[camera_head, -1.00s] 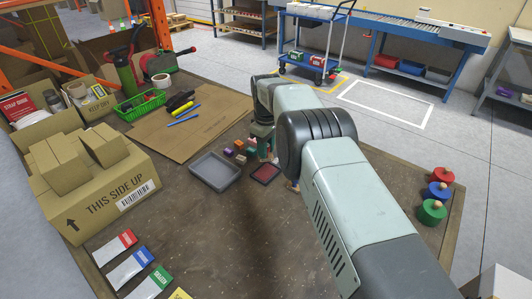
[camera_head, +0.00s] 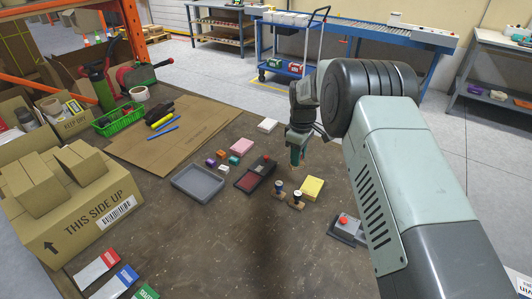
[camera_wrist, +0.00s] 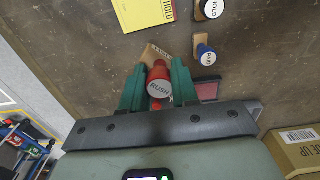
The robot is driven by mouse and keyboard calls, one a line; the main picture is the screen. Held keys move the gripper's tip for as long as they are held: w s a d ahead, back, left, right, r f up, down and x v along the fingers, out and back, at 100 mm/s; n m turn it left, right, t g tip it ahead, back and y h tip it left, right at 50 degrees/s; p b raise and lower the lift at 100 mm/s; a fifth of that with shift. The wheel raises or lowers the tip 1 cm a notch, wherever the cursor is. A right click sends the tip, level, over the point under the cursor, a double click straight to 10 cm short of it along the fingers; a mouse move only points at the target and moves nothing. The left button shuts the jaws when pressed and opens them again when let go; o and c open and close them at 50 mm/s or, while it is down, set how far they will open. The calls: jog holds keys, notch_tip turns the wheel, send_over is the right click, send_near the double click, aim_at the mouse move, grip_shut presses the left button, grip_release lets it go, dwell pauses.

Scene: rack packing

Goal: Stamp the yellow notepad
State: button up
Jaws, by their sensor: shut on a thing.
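My gripper (camera_wrist: 158,90) is shut on the red-handled stamp marked RUSH (camera_wrist: 160,89), whose wooden base shows beyond the fingers. In the head view my gripper (camera_head: 295,165) is above the table, left of and beyond the yellow notepad (camera_head: 312,189). The notepad lies flat; it also shows at the top of the wrist view (camera_wrist: 140,14), with red lettering that seems to read HOLD near its right edge. The stamps marked HOLD (camera_wrist: 211,9) and PAID (camera_wrist: 204,53) stand beside it. The red ink pad (camera_head: 250,181) lies left of the notepad.
A grey tray (camera_head: 199,194) and several small coloured blocks (camera_head: 222,154) lie left of the ink pad. A grey device with a red button (camera_head: 349,225) sits at right. The table's front middle is clear.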

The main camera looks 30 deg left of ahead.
jog(key=shift+w+d+f, duration=0.2)
jog(key=shift+d+f, duration=0.7)
jog(key=shift+f, duration=0.05)
jog(key=shift+w+d+f, duration=0.2)
jog(key=shift+d+f, duration=0.75)
jog(key=shift+f, duration=0.05)
jog(key=shift+w+d+f, duration=0.2)
jog(key=shift+d+f, duration=0.7)
jog(key=shift+f, duration=0.05)
jog(key=shift+f, duration=0.55)
notch_tip(320, 180, up, 7)
dwell(0.5)
dwell(0.6)
